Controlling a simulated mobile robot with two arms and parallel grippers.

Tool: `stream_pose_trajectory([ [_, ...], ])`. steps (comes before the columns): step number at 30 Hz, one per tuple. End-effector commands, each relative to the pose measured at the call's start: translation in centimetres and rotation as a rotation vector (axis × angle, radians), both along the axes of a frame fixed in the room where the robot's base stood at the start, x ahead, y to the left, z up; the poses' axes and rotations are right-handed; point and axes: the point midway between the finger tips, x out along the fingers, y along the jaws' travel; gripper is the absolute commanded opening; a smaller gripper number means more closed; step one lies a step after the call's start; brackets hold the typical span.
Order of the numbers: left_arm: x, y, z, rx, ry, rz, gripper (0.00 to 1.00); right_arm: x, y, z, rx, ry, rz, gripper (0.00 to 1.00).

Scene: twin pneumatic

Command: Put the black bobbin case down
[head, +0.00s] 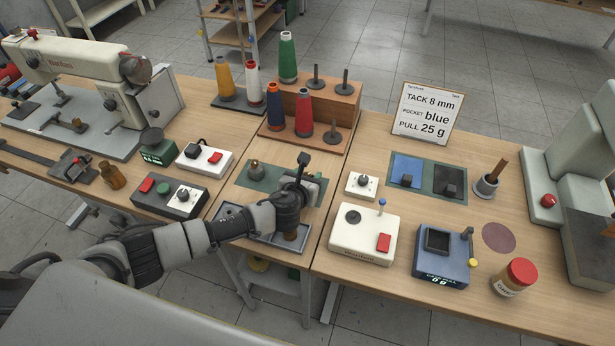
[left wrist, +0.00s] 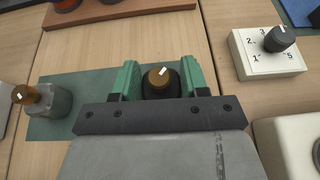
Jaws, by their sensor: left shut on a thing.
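The black bobbin case (left wrist: 160,88), with a brown top and a small white mark, sits between the two green fingers of my left gripper (left wrist: 160,76) in the left wrist view. The gripper is shut on it. The green mat (left wrist: 55,118) spreads below and around it; I cannot tell whether the case touches the mat. A grey case with a brown top (left wrist: 45,100) stands apart at the left on the mat. In the head view my left arm hides the black case; the grey case (head: 255,169) and green mat (head: 246,182) show. My right gripper is not in view.
A metal tray (head: 228,210) lies at the table's front edge, partly under my arm. A white dial box (head: 361,186) stands right of the mat. A wooden thread rack (head: 340,105) is behind. A white machine (head: 362,233) stands at front right.

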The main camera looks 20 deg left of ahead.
Motion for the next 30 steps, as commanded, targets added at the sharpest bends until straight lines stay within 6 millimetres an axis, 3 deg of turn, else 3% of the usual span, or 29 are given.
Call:
stream_pose_trajectory([
  [6,0.0,0.0,-0.3,0.0,-0.001,0.0,0.17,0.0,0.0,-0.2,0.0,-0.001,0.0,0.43],
  [7,0.0,0.0,-0.3,0.0,0.0,0.0,0.46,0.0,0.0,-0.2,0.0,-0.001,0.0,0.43],
  [12,0.0,0.0,-0.2,0.0,0.0,0.0,0.7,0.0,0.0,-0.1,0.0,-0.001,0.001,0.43],
  [22,-0.1,0.0,0.3,0.001,0.0,0.0,0.7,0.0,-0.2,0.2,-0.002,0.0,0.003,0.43],
  [30,-4.2,0.3,1.8,0.0,0.002,-0.002,0.7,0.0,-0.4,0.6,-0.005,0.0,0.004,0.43],
])
